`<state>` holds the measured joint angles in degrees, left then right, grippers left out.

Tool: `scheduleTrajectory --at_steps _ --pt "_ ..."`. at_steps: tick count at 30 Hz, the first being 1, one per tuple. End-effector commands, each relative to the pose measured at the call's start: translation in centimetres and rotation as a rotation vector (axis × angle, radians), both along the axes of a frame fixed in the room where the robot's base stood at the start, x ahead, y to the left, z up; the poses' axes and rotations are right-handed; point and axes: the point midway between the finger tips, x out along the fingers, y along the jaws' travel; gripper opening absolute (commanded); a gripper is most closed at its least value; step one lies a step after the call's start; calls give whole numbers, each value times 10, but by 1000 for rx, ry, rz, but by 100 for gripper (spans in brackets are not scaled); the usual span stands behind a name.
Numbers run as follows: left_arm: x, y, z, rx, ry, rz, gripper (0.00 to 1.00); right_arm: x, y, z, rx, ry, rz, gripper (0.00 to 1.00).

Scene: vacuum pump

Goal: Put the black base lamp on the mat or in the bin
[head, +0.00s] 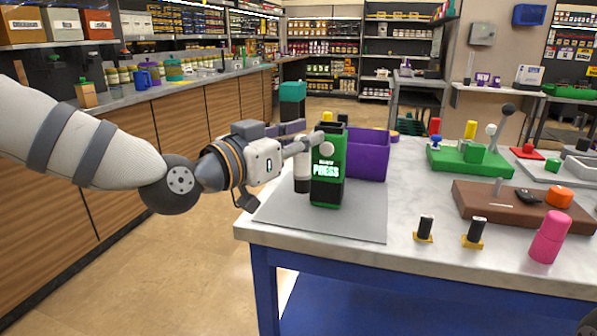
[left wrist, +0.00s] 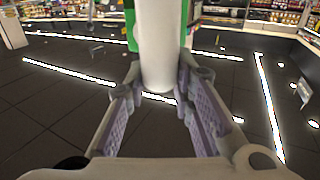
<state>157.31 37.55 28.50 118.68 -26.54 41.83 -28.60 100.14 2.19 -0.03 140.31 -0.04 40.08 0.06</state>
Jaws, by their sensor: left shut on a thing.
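My left gripper (head: 308,146) is above the grey mat (head: 360,225) at the table's left corner. It is shut on a white cylinder (head: 303,172), which hangs or stands below the fingers. The cylinder also shows between both finger pads in the left wrist view (left wrist: 160,45). A green and black box marked "PRESS" (head: 327,185) stands upright on the mat, right beside the cylinder. A purple bin (head: 368,155) is behind it.
A green board (head: 470,162) with coloured knobs and a brown board (head: 520,207) lie to the right. Two small black posts on yellow bases (head: 425,230) and a pink bottle (head: 548,238) stand near the front edge. The mat's front part is clear.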

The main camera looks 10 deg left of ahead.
Motion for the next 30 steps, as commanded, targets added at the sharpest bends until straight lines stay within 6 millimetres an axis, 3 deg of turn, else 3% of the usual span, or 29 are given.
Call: scheduleTrajectory --at_steps 1,8,13,24,25,27,30 --pt "5 4 -11 -3 6 1 0 -4 0 -4 0 13 0 40" --pt "15 15 -26 -1 0 1 0 -8 0 -9 -1 28 1 40" --pt "16 15 -57 0 2 -2 0 -14 0 -16 -1 49 2 40" --pt "15 15 -59 0 -4 -1 0 -14 0 -15 0 48 3 40" --pt "15 15 -59 0 -4 -1 29 -14 0 -15 0 47 3 40" --pt "15 15 -58 0 -4 -1 42 -14 0 -15 0 47 3 40" --pt "15 15 -58 0 -4 -1 42 -14 0 -15 0 47 3 40"
